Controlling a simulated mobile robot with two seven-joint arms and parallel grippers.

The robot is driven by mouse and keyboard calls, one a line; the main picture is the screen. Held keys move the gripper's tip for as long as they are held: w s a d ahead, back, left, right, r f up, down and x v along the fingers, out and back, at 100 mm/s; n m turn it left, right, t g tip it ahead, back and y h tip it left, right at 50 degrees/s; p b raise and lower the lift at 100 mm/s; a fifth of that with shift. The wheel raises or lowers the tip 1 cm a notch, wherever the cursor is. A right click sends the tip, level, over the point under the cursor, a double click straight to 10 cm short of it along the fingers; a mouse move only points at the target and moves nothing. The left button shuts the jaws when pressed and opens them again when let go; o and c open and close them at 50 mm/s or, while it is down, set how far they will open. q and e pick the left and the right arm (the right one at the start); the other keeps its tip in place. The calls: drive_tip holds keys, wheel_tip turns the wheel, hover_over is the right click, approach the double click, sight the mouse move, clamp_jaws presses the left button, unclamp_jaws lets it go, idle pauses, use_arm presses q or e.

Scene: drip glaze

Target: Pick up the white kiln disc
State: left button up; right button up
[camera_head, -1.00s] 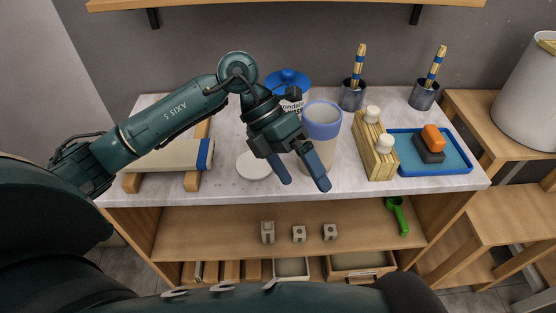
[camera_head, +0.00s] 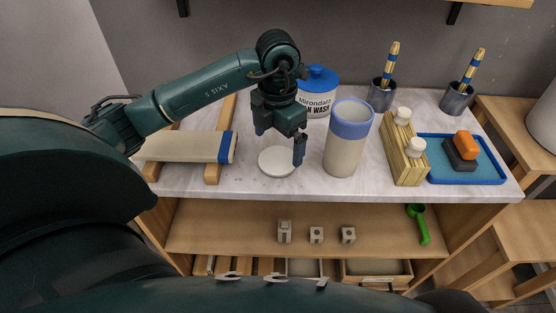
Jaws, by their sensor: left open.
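The white kiln disc (camera_head: 276,162) lies flat on the light marble-look tabletop, left of a tall cream cup with a blue rim (camera_head: 348,139). My left gripper (camera_head: 279,148) is above the disc, pointing down, open and empty. Its right finger overlaps the disc's right edge in the picture, and its left finger shows above the disc's upper left side. The height between fingertips and disc is hard to tell. My right gripper is not in view.
A blue-lidded jar (camera_head: 318,92) stands behind the gripper. A wooden rack (camera_head: 405,160) and blue tray (camera_head: 486,178) stand right of the cup.

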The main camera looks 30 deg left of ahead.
sight(278, 159)
use_arm(q)
wheel_tip(278, 159, down, 4)
drive_tip(key=shift+f, duration=0.4)
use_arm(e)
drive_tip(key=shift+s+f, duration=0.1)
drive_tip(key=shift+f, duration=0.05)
